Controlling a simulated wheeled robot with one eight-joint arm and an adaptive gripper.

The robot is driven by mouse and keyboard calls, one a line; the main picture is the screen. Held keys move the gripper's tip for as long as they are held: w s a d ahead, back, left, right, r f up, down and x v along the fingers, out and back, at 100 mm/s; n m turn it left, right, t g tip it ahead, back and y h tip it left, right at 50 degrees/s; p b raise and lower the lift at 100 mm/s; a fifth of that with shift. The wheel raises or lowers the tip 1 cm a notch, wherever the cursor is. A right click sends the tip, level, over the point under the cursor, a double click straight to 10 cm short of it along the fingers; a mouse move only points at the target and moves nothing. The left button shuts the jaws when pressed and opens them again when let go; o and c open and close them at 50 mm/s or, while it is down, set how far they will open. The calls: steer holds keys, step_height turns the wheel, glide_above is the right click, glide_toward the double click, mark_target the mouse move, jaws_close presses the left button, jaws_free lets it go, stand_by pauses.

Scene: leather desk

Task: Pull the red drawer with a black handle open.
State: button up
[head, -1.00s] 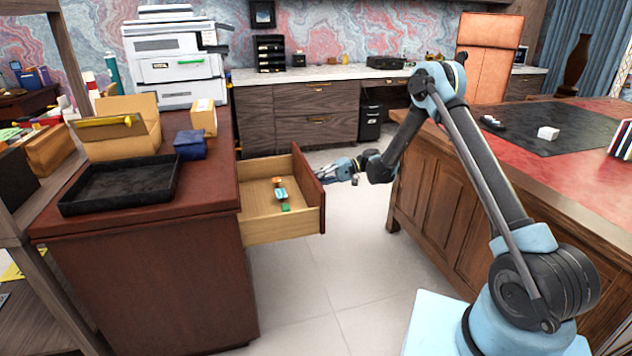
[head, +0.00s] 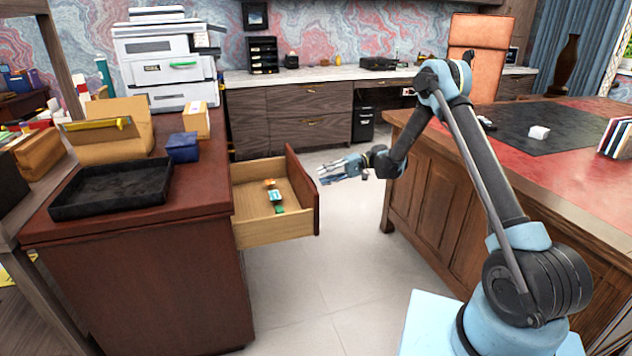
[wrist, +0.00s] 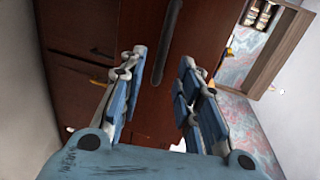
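The red-brown drawer stands pulled out from the desk, with its wooden inside showing in the head view (head: 256,229). Its front panel (head: 301,190) faces right, toward my gripper. The black handle is hidden in the head view. In the wrist view the long black handle (wrist: 172,35) runs up the dark red front (wrist: 205,30). My gripper (head: 322,176) is just right of the drawer front, with nothing held. In the wrist view its two blue fingers (wrist: 162,57) are spread apart, with the front beyond them and the handle seen between and above the tips.
Several small items (head: 273,197) lie in the drawer. A black tray (head: 110,205), a blue box (head: 182,148) and cardboard boxes (head: 196,120) stand on the desk top. A large wooden desk (head: 450,185) is at the right. Clear floor (head: 330,260) lies between the desks.

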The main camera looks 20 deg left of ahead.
steer(key=shift+v, duration=2.55)
steer(key=shift+f, duration=0.1)
